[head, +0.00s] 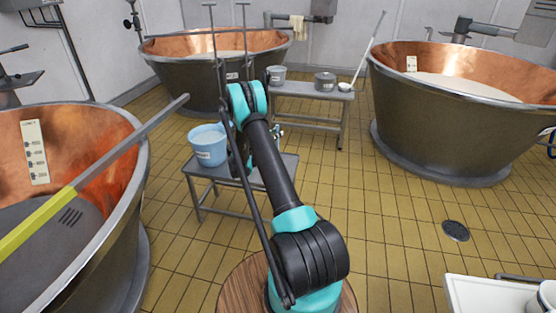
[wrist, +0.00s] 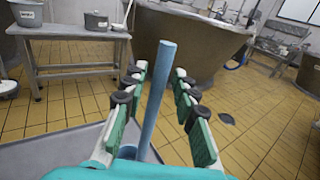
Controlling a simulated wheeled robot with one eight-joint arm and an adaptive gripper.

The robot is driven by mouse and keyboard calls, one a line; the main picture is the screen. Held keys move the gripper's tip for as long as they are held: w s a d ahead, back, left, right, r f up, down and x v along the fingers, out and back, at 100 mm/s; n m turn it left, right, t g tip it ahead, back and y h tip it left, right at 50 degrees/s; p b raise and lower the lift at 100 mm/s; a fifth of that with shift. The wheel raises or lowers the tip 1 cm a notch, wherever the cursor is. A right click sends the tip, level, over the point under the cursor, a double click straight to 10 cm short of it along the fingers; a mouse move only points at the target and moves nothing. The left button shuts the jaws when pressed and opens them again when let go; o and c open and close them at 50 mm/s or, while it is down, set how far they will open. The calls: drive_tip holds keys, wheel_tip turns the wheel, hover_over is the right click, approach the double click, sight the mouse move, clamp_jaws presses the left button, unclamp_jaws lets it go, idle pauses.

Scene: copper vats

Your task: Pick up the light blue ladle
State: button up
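The light blue ladle shows in the wrist view as a straight light blue handle (wrist: 157,95) standing nearly upright, slightly tilted. It rises between the two fingers of my gripper (wrist: 161,70). The fingers are open, with a gap visible on each side of the handle. In the head view my arm covers the ladle and most of my gripper, above a small grey bench (head: 215,186).
A light blue bucket (head: 207,146) stands on the same bench. A second bench (head: 318,93) behind holds grey pots (head: 325,81) and a white ladle (head: 345,86). Large copper vats (head: 455,120) stand around. A yellow-handled tool (head: 40,222) crosses the left vat.

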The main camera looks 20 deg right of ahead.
drive_tip(key=x, duration=0.5)
drive_tip(key=shift+d+r, duration=0.1)
clamp_jaws()
